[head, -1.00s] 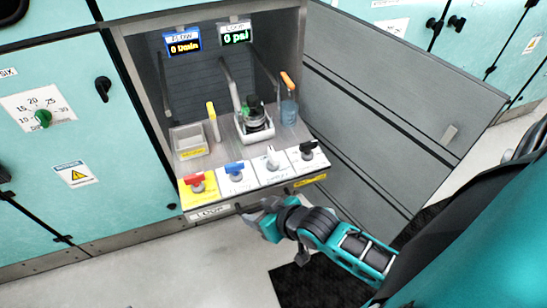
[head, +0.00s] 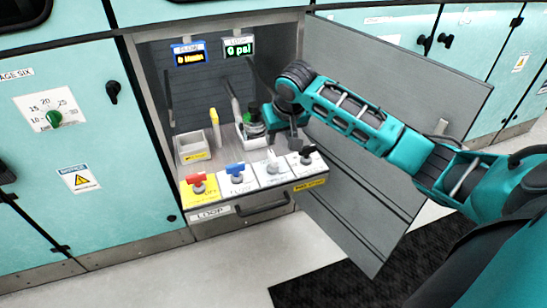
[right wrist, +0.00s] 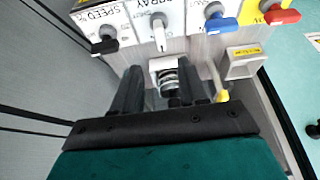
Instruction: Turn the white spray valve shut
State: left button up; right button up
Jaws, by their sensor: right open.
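The white spray valve (head: 272,165) is third from the left in the row of valves on the drawer's front ledge. In the right wrist view its white handle (right wrist: 158,36) stands on a panel marked "SPRAY", beyond the fingertips. My right gripper (head: 293,141) is above and behind the valve row, apart from the white handle. In the right wrist view its two dark fingers (right wrist: 158,85) are open, with nothing held. A small device with a coiled dark part (right wrist: 167,76) shows between them; I cannot tell its distance. My left gripper is not in view.
A red valve (head: 198,183) and a blue valve (head: 236,173) sit left of the white one, a black valve (head: 308,154) right. A grey bin (head: 192,146) and a yellow-handled thing (head: 214,125) stand behind. An open grey door (head: 380,110) is at right.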

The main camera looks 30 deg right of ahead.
aim_at(273, 156)
jog(key=b+x, duration=0.2)
jog(key=x, duration=0.8)
jog(key=shift+b+x, duration=0.35)
jog(key=shift+x, duration=0.5)
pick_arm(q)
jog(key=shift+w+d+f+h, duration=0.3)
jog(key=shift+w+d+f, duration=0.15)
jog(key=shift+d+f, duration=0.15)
pick_arm(e)
jog(key=shift+w, duration=0.1)
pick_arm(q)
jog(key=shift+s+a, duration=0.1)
pick_arm(e)
grip_shut()
